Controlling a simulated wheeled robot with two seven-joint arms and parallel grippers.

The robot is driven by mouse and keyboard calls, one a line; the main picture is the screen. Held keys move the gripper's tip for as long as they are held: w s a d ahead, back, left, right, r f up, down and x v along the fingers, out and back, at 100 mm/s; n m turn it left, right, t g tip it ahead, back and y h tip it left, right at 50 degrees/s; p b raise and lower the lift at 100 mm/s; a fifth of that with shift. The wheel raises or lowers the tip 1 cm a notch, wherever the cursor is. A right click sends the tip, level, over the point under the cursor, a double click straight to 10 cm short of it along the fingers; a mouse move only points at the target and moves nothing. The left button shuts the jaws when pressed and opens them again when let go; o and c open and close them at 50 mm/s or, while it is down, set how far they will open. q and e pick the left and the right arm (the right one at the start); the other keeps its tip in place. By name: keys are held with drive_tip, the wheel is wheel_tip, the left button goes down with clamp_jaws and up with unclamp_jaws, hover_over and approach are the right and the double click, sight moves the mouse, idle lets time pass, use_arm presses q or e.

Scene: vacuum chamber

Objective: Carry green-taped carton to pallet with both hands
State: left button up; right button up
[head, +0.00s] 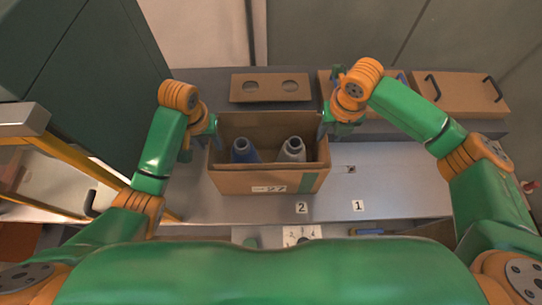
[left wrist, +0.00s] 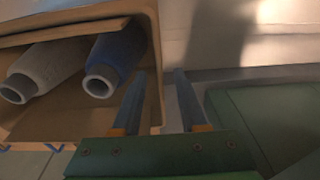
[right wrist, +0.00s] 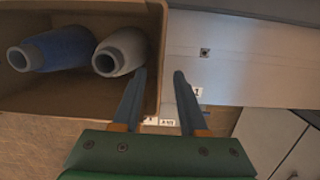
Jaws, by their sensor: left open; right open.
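The open carton (head: 250,184) stands on the grey bench, with a green tape strip on its front right and a "27" label. It holds a blue bottle-like piece (head: 242,152) and a grey one (head: 292,150). My left gripper (head: 212,128) is open at the carton's left wall; in the left wrist view its fingers (left wrist: 160,95) lie either side of that wall. My right gripper (head: 326,122) is open at the right wall; in the right wrist view its fingers (right wrist: 160,95) straddle it likewise. Neither is closed on the cardboard. I cannot make out a pallet.
A brown board with two round holes (head: 270,87) lies behind the carton. Another carton (head: 326,82) and a brown lid-like box with black handles (head: 460,93) are at the back right. Bench (head: 400,180) right of the carton is clear, with labels 2 and 1. A yellow-framed rack (head: 80,160) stands left.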

sight(215, 153)
drive_tip(key=shift+s+d+f, duration=0.1)
use_arm(q)
drive_tip(key=shift+f, duration=0.1)
use_arm(e)
drive_tip(key=shift+f, duration=0.1)
use_arm(q)
drive_tip(key=f, duration=0.4)
drive_tip(key=w+f, duration=0.1)
drive_tip(key=f, duration=0.2)
use_arm(e)
drive_tip(key=f, duration=0.4)
drive_tip(key=w+f, duration=0.1)
drive_tip(key=f, duration=0.2)
use_arm(q)
drive_tip(key=shift+s, duration=0.1)
clamp_jaws()
use_arm(e)
clamp_jaws()
drive_tip(key=shift+r, duration=0.1)
use_arm(q)
drive_tip(key=shift+r, duration=0.1)
